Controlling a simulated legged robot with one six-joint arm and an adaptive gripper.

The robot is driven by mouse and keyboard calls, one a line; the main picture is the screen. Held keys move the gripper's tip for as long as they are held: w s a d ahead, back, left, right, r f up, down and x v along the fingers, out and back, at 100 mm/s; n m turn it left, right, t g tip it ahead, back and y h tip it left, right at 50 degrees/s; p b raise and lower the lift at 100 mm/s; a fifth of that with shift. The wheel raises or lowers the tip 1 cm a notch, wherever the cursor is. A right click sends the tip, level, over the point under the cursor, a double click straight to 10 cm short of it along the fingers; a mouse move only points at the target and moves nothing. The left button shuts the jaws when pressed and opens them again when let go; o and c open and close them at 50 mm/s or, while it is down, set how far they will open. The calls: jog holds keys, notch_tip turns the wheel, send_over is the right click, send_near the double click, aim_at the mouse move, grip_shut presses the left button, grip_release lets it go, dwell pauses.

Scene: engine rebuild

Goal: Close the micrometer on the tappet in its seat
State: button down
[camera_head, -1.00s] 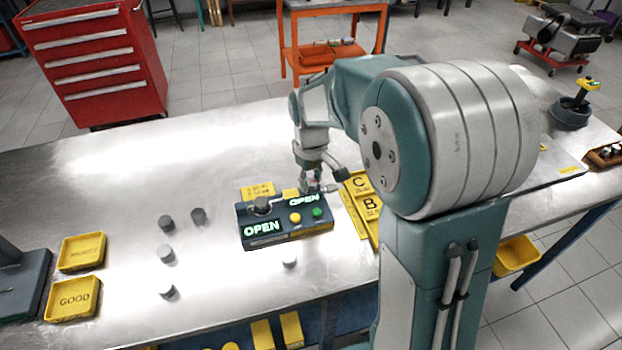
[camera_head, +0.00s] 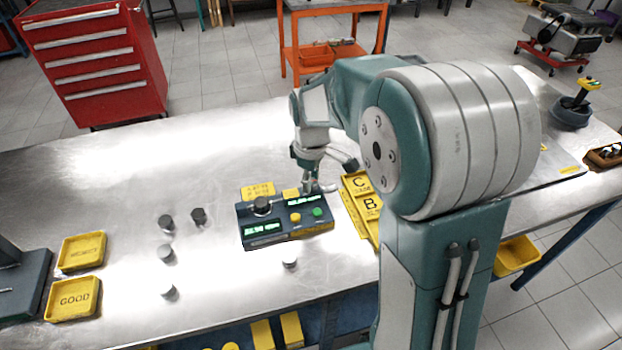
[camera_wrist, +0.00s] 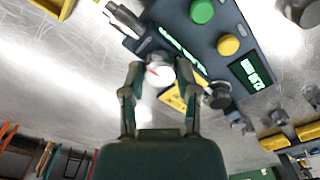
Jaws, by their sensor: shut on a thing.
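The micrometer station (camera_head: 285,232) is a dark block on the metal bench. It has a yellow button (camera_head: 295,218), a green button (camera_head: 318,211) and two lit displays showing small digits that I cannot read surely. A dark round tappet (camera_head: 262,204) stands upright in the seat on its top; it also shows in the wrist view (camera_wrist: 219,95). My gripper (camera_head: 309,187) is at the station's back right end. In the wrist view my gripper (camera_wrist: 157,72) has its fingers on both sides of a pale round knob with a red mark (camera_wrist: 159,75), and is shut on it.
Yellow trays, one marked GOOD (camera_head: 73,299), lie at the far left. Yellow trays marked C and B (camera_head: 366,206) lie close to the right of the station.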

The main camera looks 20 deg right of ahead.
jog(key=shift+w, duration=0.15)
jog(key=shift+c, duration=1.8)
grip_release()
jog(key=shift+a, duration=0.1)
notch_tip(320, 180, up, 12)
jog(key=shift+f, duration=0.1)
